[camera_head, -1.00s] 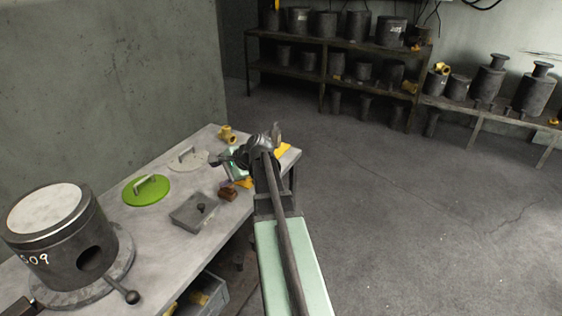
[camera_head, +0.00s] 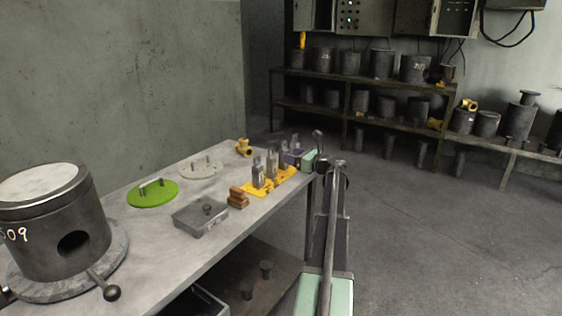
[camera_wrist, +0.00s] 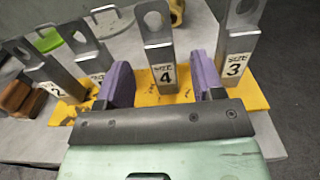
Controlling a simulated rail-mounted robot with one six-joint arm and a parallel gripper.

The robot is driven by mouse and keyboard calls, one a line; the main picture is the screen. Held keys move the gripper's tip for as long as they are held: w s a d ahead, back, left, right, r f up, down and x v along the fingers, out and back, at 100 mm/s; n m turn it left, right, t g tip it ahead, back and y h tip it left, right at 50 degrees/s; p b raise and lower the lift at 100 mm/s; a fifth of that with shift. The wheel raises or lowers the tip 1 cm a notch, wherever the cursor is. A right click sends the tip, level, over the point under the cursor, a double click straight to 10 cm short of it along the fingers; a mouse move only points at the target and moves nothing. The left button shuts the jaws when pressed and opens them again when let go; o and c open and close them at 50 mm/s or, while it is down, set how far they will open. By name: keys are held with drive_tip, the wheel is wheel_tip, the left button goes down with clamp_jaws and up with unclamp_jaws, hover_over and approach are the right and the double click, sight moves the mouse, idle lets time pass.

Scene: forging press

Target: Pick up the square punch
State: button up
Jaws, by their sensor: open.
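Several upright metal pieces with eyelets stand on a yellow plate (camera_head: 285,178) at the table's far right end. In the wrist view their labels include a size 4 piece (camera_wrist: 158,50) and a size 3 piece (camera_wrist: 236,40). No label reads square punch, so I cannot tell which one, if any, it is. My gripper (camera_wrist: 163,84) is open, with purple fingers either side of the size 4 piece in the picture; contact cannot be told. In the head view my gripper (camera_head: 297,158) is at the plate's far end, partly hidden behind the pieces.
On the table are a brown block (camera_head: 238,198), a grey square block (camera_head: 200,216), a green disc (camera_head: 153,194), a pale disc (camera_head: 201,170), a yellow fitting (camera_head: 244,148) and a large dark cylinder (camera_head: 45,215). Small dark pegs (camera_head: 266,270) stand on the lower shelf. Floor at right is clear.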

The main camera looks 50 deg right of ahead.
sight(280, 153)
drive_tip(key=w, duration=0.6)
drive_tip(key=shift+w+a+f, duration=0.15)
drive_tip(key=shift+w+f, duration=0.1)
clamp_jaws()
